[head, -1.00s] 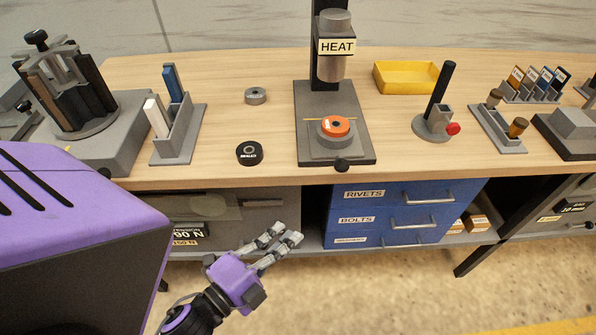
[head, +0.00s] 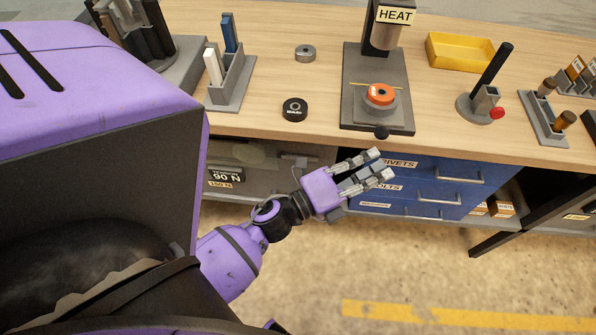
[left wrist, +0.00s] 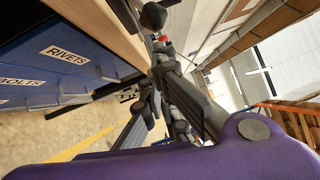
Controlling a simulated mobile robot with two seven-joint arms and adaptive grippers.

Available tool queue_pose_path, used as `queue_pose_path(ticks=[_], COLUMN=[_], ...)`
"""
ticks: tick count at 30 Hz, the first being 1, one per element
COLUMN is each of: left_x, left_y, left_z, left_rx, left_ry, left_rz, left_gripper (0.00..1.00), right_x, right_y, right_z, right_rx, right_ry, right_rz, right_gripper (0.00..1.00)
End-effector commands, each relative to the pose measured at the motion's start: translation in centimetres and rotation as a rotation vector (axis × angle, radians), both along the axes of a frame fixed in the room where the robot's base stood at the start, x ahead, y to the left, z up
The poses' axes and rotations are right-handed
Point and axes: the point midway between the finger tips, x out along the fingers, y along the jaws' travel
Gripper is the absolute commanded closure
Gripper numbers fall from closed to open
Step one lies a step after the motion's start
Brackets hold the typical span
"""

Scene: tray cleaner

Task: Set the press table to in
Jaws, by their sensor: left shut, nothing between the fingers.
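The press labelled HEAT (head: 396,16) stands on the bench with a dark grey base (head: 355,75). A black ball knob (head: 382,132) sticks out at the base's front edge; a dark ball also shows in the left wrist view (left wrist: 153,15). My left gripper (head: 381,164) is shut and empty, in front of the bench edge, just below the knob and apart from it. My right gripper is not in view.
Blue drawers (head: 405,185) with handles lie behind and below my left gripper. A black puck (head: 294,109) and a grey ring (head: 305,53) lie left of the press. A lever stand with a red knob (head: 497,112) and yellow tray (head: 460,50) are to the right.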

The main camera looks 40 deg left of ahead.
Motion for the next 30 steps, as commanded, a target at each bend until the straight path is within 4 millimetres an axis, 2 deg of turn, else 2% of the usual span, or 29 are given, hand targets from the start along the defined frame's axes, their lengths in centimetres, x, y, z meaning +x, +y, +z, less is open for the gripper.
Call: queue_pose_path(ticks=[1,6,19,27,30], left_x=[0.7,1.6,2.0,5.3,5.5], left_y=[0.2,0.6,0.9,3.1,3.3], left_z=[0.5,0.4,0.3,0.3,0.3], left_rx=[0.001,-0.001,-0.001,0.001,-0.002], left_ry=[-0.007,-0.002,0.000,-0.001,0.001], left_rz=[-0.001,0.000,-0.001,-0.002,-0.001], left_gripper=[1.00,1.00,1.00,1.00,1.00], right_x=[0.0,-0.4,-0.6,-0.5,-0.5], right_y=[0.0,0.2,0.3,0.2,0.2], right_z=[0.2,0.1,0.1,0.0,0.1], right_rx=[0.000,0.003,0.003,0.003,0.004], right_ry=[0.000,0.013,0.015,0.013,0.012], right_rz=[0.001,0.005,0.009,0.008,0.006], right_gripper=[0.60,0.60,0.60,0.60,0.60])
